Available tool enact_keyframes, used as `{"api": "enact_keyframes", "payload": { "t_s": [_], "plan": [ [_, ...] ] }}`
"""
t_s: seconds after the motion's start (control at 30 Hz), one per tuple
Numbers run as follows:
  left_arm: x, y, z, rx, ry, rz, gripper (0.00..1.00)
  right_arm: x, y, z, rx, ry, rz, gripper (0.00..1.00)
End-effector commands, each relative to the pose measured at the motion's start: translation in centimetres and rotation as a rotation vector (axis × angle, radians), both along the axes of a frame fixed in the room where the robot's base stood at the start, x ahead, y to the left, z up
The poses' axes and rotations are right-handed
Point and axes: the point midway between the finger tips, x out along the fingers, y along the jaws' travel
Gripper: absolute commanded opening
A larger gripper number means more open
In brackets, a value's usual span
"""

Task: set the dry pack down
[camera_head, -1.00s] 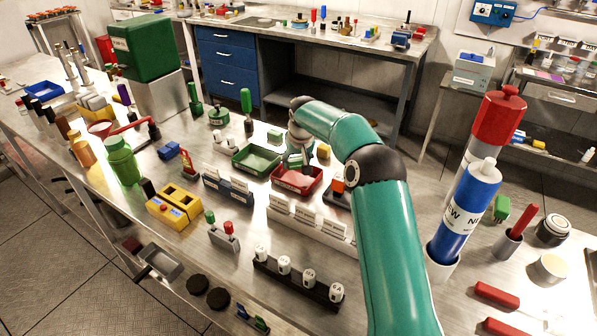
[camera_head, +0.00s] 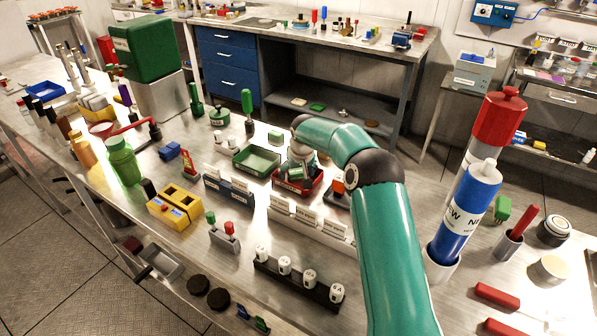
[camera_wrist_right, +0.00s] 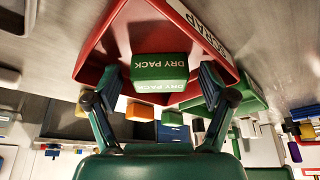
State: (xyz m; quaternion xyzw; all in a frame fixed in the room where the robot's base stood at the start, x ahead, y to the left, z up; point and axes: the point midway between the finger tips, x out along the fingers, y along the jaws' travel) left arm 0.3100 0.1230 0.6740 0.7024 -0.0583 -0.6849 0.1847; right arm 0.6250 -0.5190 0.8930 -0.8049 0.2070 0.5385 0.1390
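The dry pack is a small green block with white "DRY PACK" lettering; it shows in the right wrist view (camera_wrist_right: 160,70) and, partly covered, in the head view (camera_head: 294,174). It is within the outline of the red tray (camera_head: 314,186), whose rim is marked "SCRAP" in the wrist view (camera_wrist_right: 195,30). My right gripper (camera_wrist_right: 160,84) has one finger on each side of the pack, with a narrow gap showing on both sides, so it looks open. Whether the pack touches the tray floor is hard to tell. My left gripper is out of view.
An empty green tray (camera_head: 257,159) stands left of the red one. White label holders (camera_head: 308,222) stand in front, and a small orange-topped stand (camera_head: 338,188) is close on the right. A tall blue cartridge (camera_head: 463,215) stands farther right. The bench is crowded.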

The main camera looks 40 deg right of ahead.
Motion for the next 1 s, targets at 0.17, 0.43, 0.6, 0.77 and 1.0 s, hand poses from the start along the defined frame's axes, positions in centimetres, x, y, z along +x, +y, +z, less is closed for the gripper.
{"api": "enact_keyframes", "payload": {
  "t_s": [0.17,0.43,0.6,0.77,1.0],
  "plan": [
    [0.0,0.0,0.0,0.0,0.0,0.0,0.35,0.0,0.0,0.0,0.0,0.0,0.0,0.82],
    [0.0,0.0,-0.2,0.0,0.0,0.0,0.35,-0.4,0.2,1.6,-0.001,-0.003,0.0,0.82],
    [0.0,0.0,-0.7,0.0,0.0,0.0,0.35,-1.4,0.8,4.5,-0.002,-0.005,0.0,0.82],
    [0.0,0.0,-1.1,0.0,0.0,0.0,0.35,-2.6,1.5,7.5,-0.001,-0.003,0.0,0.82],
    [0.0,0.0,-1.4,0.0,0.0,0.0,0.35,-3.7,2.1,10.7,-0.001,-0.002,0.001,0.82]
  ]
}}
